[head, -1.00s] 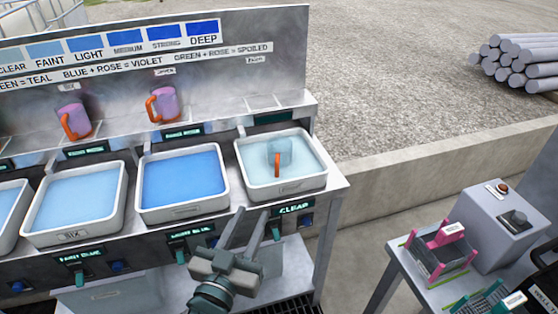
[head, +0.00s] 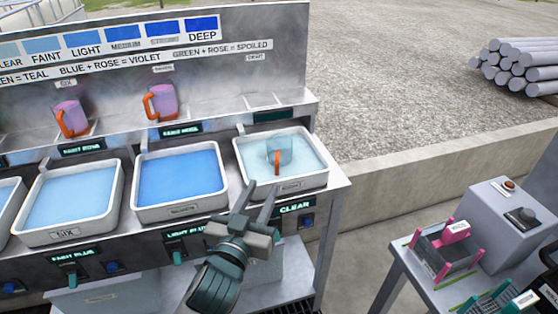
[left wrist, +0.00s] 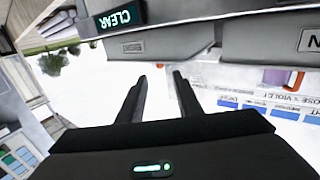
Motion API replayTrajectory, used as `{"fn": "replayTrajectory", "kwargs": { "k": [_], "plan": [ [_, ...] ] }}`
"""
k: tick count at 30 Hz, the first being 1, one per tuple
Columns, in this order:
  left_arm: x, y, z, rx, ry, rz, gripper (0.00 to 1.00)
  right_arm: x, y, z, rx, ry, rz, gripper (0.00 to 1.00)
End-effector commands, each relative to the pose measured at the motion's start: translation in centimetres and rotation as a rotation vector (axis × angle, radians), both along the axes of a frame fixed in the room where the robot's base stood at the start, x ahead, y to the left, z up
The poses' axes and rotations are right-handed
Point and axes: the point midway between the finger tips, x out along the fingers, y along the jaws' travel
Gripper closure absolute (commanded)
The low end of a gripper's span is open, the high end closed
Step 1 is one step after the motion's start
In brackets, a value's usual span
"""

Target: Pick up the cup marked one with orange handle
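A clear bluish cup with an orange handle (head: 277,164) stands in the pale tub at the right end of the bench, its handle facing me. I cannot read a number on it. My left gripper (head: 262,188) is open and empty, just in front of that tub's front rim, below the cup and apart from it. Two purple cups with orange handles, one on the left (head: 70,117) and one on the right (head: 162,103), stand on the back shelf. My right gripper is not in view.
The pale tub (head: 322,178) has a CLEAR display (head: 296,207) below it. Blue-filled tubs (head: 222,199) stand to its left, with teal taps below. A side table at right holds a grey box (head: 505,218) and a pink-handled rack (head: 447,262). The upright back panel rises behind the shelf.

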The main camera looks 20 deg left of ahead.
Motion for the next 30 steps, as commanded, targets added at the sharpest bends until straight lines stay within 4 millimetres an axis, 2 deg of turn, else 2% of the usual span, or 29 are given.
{"fn": "replayTrajectory", "kwargs": {
  "k": [3,9,23,30],
  "plan": [
    [2.2,0.0,0.2,0.001,-0.001,0.0,0.68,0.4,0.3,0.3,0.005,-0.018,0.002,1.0],
    [4.2,0.0,0.0,0.0,0.001,-0.001,0.68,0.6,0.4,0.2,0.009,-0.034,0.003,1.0],
    [4.7,0.0,0.0,0.0,0.0,-0.001,0.68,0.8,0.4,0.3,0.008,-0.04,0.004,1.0],
    [7.1,0.0,0.1,0.003,-0.001,0.0,0.68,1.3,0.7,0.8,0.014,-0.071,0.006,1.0]
  ]
}}
